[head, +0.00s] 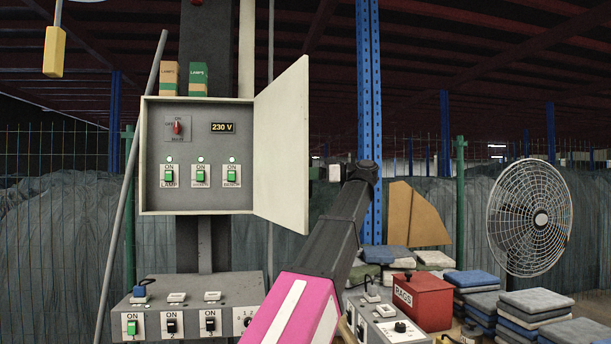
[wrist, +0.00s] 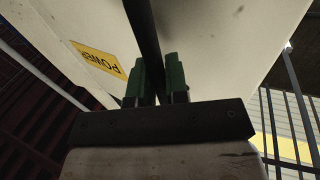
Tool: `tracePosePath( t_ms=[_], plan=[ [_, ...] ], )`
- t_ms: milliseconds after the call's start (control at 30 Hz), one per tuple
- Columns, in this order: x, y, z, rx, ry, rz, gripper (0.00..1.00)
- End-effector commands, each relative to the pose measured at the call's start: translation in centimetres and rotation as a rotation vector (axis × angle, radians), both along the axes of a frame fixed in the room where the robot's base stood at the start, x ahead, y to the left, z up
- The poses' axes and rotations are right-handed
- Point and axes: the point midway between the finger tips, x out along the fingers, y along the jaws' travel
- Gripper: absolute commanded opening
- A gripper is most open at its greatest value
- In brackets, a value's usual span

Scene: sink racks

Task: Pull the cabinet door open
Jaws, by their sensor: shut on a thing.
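The grey cabinet (head: 215,198) on the post stands open in the head view, and its panel of switches shows. Its pale door (head: 284,150) is swung out to the right, with its inner face towards the head camera. In the wrist view the door's outer face (wrist: 215,45) fills much of the picture and carries a yellow POWER label (wrist: 98,60). My gripper (wrist: 157,75) has its green fingers on either side of the dark bar handle (wrist: 142,25) and is shut on it. In the head view the door hides the handle and fingertips.
Below the cabinet is a grey switch box (head: 190,300). A red RAGS box (head: 422,300), another control box (head: 395,328) and stacked cloths (head: 535,305) lie at lower right. A fan (head: 530,218) stands far right. A slanted pole (head: 135,170) stands left of the cabinet.

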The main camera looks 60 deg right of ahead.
Motion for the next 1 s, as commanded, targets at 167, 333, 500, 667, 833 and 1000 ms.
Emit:
tracePosePath(
  t_ms=[167,333,500,667,833,1000],
  plan=[
    [0.1,-0.1,-0.1,0.005,0.005,-0.003,0.0],
    [0.1,-0.1,-0.1,0.004,0.005,-0.003,0.37],
    [0.1,0.0,0.0,0.003,0.003,-0.002,0.38],
    [-0.1,-0.1,0.0,0.001,0.002,-0.002,0.38],
    [-1.7,-0.9,0.0,0.001,0.002,-0.004,0.38],
    [-4.8,-2.2,0.1,0.002,0.002,-0.005,0.38]
  ],
)
